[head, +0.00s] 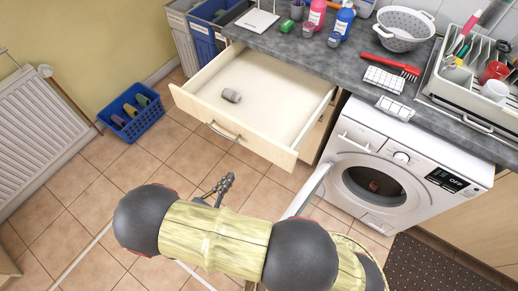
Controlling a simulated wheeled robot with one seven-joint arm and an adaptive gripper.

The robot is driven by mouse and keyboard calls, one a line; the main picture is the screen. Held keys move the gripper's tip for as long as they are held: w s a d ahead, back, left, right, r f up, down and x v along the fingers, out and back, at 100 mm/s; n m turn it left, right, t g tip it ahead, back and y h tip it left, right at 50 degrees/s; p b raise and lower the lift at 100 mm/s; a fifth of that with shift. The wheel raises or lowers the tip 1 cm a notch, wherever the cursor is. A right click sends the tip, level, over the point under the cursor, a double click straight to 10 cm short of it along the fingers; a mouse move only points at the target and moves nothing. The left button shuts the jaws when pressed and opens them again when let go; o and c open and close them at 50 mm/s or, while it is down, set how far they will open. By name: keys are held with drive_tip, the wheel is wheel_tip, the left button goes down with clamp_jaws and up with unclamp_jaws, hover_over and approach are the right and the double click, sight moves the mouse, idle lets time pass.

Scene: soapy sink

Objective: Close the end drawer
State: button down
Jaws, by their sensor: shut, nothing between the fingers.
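The end drawer (254,123) is a pale wood drawer at the left end of the counter, pulled well out. A small grey cylinder (231,95) lies inside it. Its curved metal handle (223,132) is on the front panel. My gripper (226,182) is shut and empty, in front of and below the drawer front, near the handle in the picture. I see no contact between them. My arm hides part of the floor below.
A white washing machine (403,172) stands right of the drawer. Its door (307,190) is open, swung out near my arm. Blue bins (204,33) stand behind the drawer. A blue basket (137,114) sits on the floor at left. The tiles between basket and drawer are clear.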

drive_tip(key=b, duration=0.4)
approach(256, 144)
drive_tip(key=x, duration=0.5)
drive_tip(key=shift+w+f, duration=0.15)
drive_tip(key=shift+f, duration=0.15)
drive_tip(key=shift+x, duration=0.85)
drive_tip(key=shift+r, duration=0.1)
drive_tip(key=shift+w+d, duration=0.35)
drive_tip(key=shift+w, duration=0.1)
drive_tip(key=x, duration=3.8)
drive_tip(key=shift+r, duration=0.25)
drive_tip(key=shift+w+r, duration=0.15)
drive_tip(key=shift+w, duration=0.05)
